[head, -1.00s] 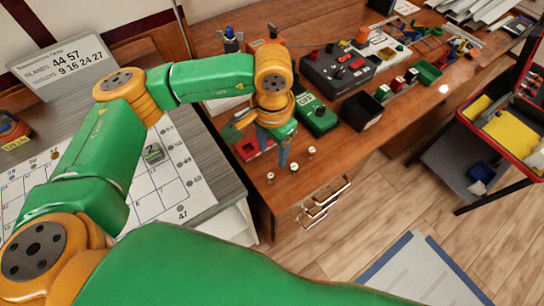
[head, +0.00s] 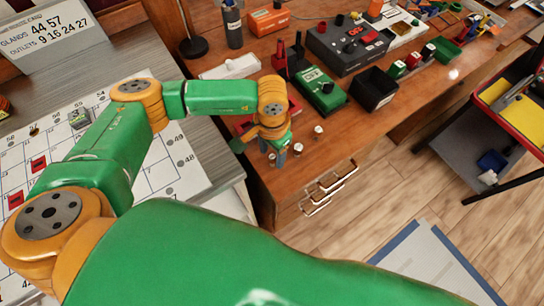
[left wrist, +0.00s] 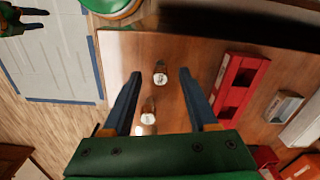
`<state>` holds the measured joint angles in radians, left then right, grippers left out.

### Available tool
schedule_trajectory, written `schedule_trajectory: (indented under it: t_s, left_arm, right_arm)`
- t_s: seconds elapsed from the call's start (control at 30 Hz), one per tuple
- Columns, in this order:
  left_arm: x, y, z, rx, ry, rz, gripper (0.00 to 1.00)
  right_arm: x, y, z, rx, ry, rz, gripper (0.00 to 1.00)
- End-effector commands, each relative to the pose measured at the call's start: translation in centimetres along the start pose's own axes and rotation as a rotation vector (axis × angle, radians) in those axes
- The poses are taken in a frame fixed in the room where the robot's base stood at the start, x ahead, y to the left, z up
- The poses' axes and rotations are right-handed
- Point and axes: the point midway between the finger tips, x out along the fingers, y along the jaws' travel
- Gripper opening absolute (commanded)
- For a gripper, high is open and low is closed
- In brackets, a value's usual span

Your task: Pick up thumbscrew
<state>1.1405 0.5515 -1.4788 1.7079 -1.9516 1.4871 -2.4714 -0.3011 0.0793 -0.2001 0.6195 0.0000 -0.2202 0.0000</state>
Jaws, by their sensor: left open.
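Several small thumbscrews with pale round tops stand upright near the front edge of the wooden bench. In the head view one thumbscrew (head: 318,131) is to the right of my left gripper (head: 275,155), another (head: 298,148) is just right of its fingers, and a third (head: 272,159) is close against them. In the left wrist view my left gripper (left wrist: 160,77) is open and empty, pointing down at the bench. One thumbscrew (left wrist: 160,74) appears between its fingertips, and another (left wrist: 149,115) lies nearer the palm. I cannot tell how high the fingertips are above the bench.
A red tray (left wrist: 238,85) with compartments lies beside the gripper. A green device (head: 320,92), a black bin (head: 374,89) and a grey control box (head: 350,45) stand behind on the bench. A numbered board (head: 165,175) lies left. Drawer handles (head: 327,190) stick out in front.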

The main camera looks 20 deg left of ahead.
Motion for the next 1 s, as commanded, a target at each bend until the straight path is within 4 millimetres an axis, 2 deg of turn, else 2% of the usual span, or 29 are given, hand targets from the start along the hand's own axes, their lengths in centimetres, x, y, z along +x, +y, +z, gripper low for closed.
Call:
schedule_trajectory:
  t_s: [0.2,0.23,0.43,0.47,0.83,1.0]
  left_arm:
    - [0.4,0.0,0.0,0.001,0.001,0.000,0.59]
    - [0.4,0.0,0.0,0.001,0.001,0.000,0.57]
    - [0.4,0.0,0.0,0.001,0.001,0.000,0.03]
    - [0.4,0.0,0.0,0.001,0.001,0.000,0.00]
    - [0.1,0.0,-0.1,0.000,0.002,0.000,0.00]
    - [-2.2,0.0,-0.1,0.002,0.006,0.000,0.00]
  right_arm:
    - [0.0,0.0,-0.1,0.000,0.001,0.000,0.50]
    - [0.0,0.0,-0.1,0.000,0.002,0.000,0.50]
    - [0.0,0.0,-0.1,0.000,0.002,0.000,0.50]
    - [0.0,0.0,-0.1,0.000,0.002,0.000,0.50]
    - [0.1,0.0,-0.1,0.000,0.002,0.001,0.50]
    - [0.4,0.0,-0.1,0.000,0.002,0.001,0.50]
